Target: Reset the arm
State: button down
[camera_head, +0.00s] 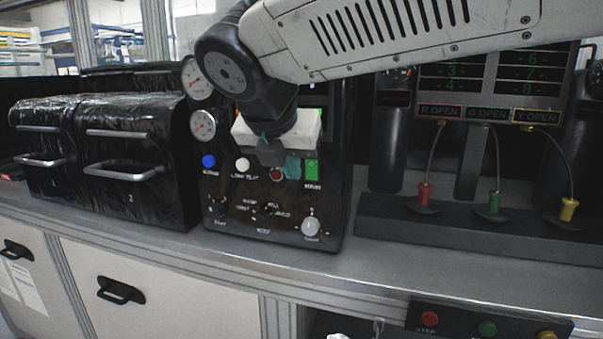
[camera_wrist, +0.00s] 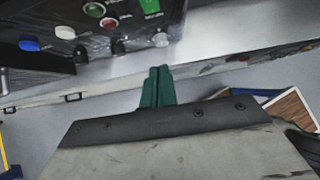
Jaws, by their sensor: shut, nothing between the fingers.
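My arm reaches in from the upper right in the head view and bends down in front of the black control panel (camera_head: 235,215). My gripper (camera_head: 291,167) hangs before the panel, with its green fingers partly visible near the red button. In the wrist view my gripper (camera_wrist: 157,84) shows its two green fingers pressed together with nothing between them. The fingers appear apart from the panel, which stands at the upper left of that view. The arm and wrist hide part of the panel's upper half.
Two black drawer units (camera_head: 135,165) with silver handles stand left. Right is a stand with red (camera_head: 424,192), green (camera_head: 493,203) and yellow (camera_head: 568,209) cabled plugs below a display (camera_head: 485,80). The grey counter (camera_head: 330,268) is mostly clear.

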jog(key=s+d+f+m+g+y, duration=0.1)
jog(key=s+d+f+m, duration=0.4)
jog(key=m, duration=0.5)
jog(key=s+d+f+m+g+y, duration=0.1)
jog(key=s+d+f+m+g, duration=0.1)
jog(key=s+d+f+m, duration=0.3)
jog(key=s+d+f+m+g+y, duration=0.1)
jog(key=s+d+f+m, duration=0.5)
jog(key=s+d+m, duration=0.6)
jog(key=shift+d+m+g, duration=0.7)
jog(key=shift+m+g, duration=0.1)
jog(key=shift+m, duration=1.5)
